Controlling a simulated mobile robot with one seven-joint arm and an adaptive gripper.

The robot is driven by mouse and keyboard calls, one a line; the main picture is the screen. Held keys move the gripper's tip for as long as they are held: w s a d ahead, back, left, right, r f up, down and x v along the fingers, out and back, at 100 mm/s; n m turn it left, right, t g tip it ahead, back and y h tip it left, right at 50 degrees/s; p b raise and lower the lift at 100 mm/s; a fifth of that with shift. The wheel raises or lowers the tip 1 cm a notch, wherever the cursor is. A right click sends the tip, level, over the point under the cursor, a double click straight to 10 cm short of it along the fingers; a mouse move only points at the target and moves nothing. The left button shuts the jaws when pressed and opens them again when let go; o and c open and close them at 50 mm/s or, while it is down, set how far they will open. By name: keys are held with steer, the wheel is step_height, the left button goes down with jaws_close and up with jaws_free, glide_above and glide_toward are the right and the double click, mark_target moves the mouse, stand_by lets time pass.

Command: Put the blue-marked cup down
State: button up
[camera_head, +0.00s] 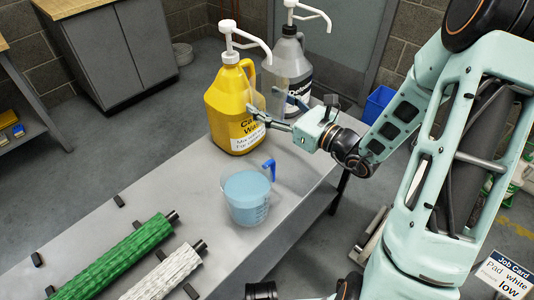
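The blue-marked cup (247,203) is a clear measuring cup with a bright blue handle at its right. It stands upright on the grey table and holds pale blue liquid or shows a blue tint. My gripper (264,102) is above and behind the cup, apart from it, in front of the yellow jug (226,112). Its fingers look spread, with nothing clear between them. The fingertips overlap the yellow jug in the picture; whether they touch it I cannot tell.
The grey table (190,185) also bears a grey jug (287,65) with a white pump, a green roller (118,260) and a white roller (168,275). Small black pegs stand near the rollers. A job card (505,273) is at lower right. Table left of the cup is bare.

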step_height(320, 180, down, 16)
steer(key=b, duration=0.5)
steer(key=shift+d, duration=0.1)
steer(key=shift+f, duration=0.1)
steer(key=o, duration=0.9)
steer(key=shift+r, duration=0.3)
steer(key=p+v, duration=0.2)
steer(key=v, duration=1)
steer(key=shift+f, duration=0.1)
